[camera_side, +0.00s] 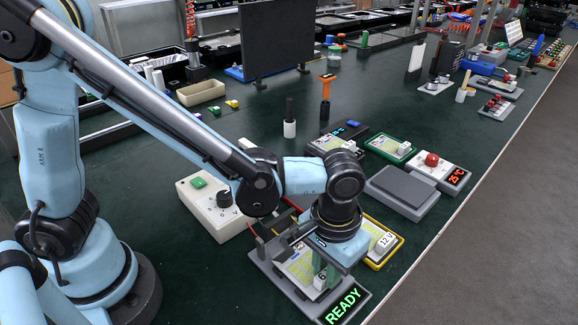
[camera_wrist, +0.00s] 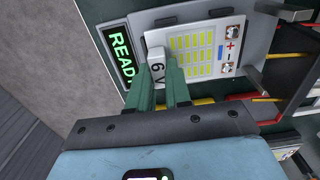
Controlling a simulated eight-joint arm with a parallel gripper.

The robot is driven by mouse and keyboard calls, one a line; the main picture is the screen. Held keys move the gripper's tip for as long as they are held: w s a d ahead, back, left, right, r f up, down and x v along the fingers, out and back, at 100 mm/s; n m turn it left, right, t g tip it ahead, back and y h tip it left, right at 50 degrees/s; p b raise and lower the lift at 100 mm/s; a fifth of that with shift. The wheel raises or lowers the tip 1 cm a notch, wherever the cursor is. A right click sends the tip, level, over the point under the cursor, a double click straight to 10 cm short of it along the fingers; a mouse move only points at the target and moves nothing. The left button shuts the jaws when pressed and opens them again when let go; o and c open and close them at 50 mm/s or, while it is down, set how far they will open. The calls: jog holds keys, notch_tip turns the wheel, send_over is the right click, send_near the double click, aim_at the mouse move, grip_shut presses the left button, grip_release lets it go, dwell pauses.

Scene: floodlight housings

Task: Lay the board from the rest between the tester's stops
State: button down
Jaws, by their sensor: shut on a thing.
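The board (camera_wrist: 200,52), pale with rows of yellow lamps and plus and minus terminals, is over the grey tester (camera_wrist: 120,22). My gripper (camera_wrist: 162,82) is shut on the board's white 6 V block (camera_wrist: 157,62), with a green finger on either side. In the side view my gripper (camera_side: 324,279) is low over the tester (camera_side: 296,305), and the board (camera_side: 297,264) shows partly behind it. The tester's display reads READY in green. Grey stops (camera_wrist: 284,11) stand near the board's terminal end. I cannot tell whether the board lies flat or hangs slightly above.
A yellow-framed 12 V board (camera_side: 385,243) is close behind my gripper. A grey flat-topped box (camera_side: 402,190) and a red-button unit (camera_side: 432,166) stand behind right. The table edge is near on the right.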

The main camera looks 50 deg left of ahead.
jog(key=shift+f, duration=0.2)
jog(key=c, duration=1)
grip_release()
notch_tip(320, 180, up, 12)
jog(key=a+t, duration=0.2)
jog(key=a, duration=0.5)
jog(key=a+t, duration=0.2)
jog(key=a, duration=0.5)
jog(key=a+f+t, duration=0.1)
jog(key=a+t, duration=0.2)
jog(key=a, duration=0.4)
jog(key=shift+a, duration=0.4)
